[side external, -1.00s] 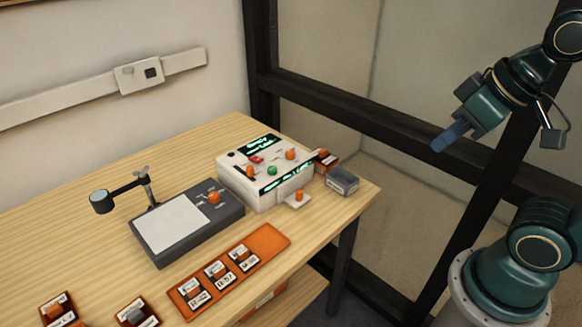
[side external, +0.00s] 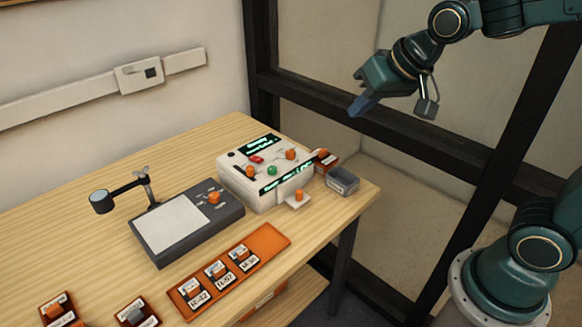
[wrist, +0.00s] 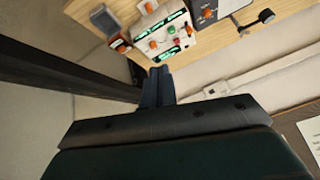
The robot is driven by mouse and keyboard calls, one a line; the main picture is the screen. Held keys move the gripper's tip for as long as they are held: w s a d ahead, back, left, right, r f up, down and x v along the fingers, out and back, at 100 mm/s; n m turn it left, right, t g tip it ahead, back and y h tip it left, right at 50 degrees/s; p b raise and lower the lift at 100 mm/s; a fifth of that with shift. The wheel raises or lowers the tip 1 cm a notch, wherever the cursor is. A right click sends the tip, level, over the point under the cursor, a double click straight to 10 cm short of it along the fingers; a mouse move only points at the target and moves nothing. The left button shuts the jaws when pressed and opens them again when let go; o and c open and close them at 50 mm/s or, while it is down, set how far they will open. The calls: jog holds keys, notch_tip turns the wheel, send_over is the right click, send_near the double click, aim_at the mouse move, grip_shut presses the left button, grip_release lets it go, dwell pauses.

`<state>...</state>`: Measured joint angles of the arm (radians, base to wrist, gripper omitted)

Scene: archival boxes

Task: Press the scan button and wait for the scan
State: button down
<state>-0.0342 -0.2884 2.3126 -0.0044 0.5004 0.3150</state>
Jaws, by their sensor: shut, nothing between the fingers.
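A white console box (side external: 262,178) stands at the table's far right corner. Its top carries a green button (side external: 272,170), a red button (side external: 257,160), orange knobs and lit green displays; which one is the scan button I cannot read. The console also shows at the top of the wrist view (wrist: 168,38), with its green button (wrist: 171,30). My gripper (side external: 358,108) is in the air above and right of the console, apart from it. Its fingers are shut and empty, and they also show in the wrist view (wrist: 157,76).
A grey scanner-like unit with a white plate (side external: 172,224) and a lamp arm (side external: 103,201) stand left of the console. An orange tray (side external: 270,240) holds several labelled blocks. A small grey bin (side external: 343,183) sits at the right edge. A dark frame post (side external: 262,60) stands behind.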

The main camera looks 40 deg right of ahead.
jog(key=w+a+f+m+t, duration=0.15)
jog(key=w+f, duration=0.25)
jog(key=w, duration=0.6)
jog(key=m, duration=0.3)
send_over(275, 171)
notch_tip(275, 171, down, 7)
jog(key=shift+t+y, duration=0.35)
jog(key=shift+y, duration=0.05)
jog(key=shift+f, duration=0.1)
jog(key=shift+f, duration=0.1)
jog(key=shift+f, duration=4.3)
jog(key=shift+f, duration=0.15)
jog(key=shift+f, duration=0.25)
